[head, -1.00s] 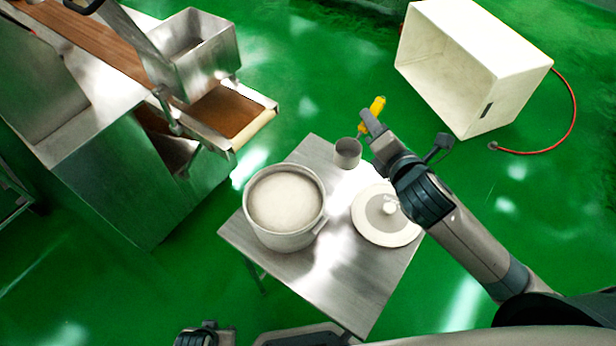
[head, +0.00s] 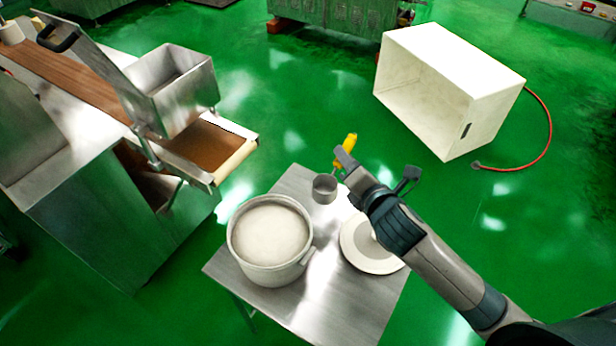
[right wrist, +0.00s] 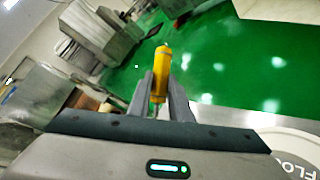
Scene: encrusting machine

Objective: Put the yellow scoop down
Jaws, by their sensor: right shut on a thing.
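The yellow scoop has a yellow handle (head: 346,148) and a grey metal cup (head: 325,188). My right gripper (head: 345,165) is shut on the scoop near the back edge of the steel table (head: 345,310). In the right wrist view, the yellow handle (right wrist: 161,75) stands up between the two fingers (right wrist: 160,95). The cup looks low at the table's back corner; I cannot tell whether it touches the top. My left gripper is not in the head view now.
A pot (head: 270,245) full of pale stuff stands on the table's left. A round white lid (head: 362,258) lies on the right, partly behind my arm. The encrusting machine (head: 95,200) is at left, and a white box (head: 450,85) stands on the floor behind.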

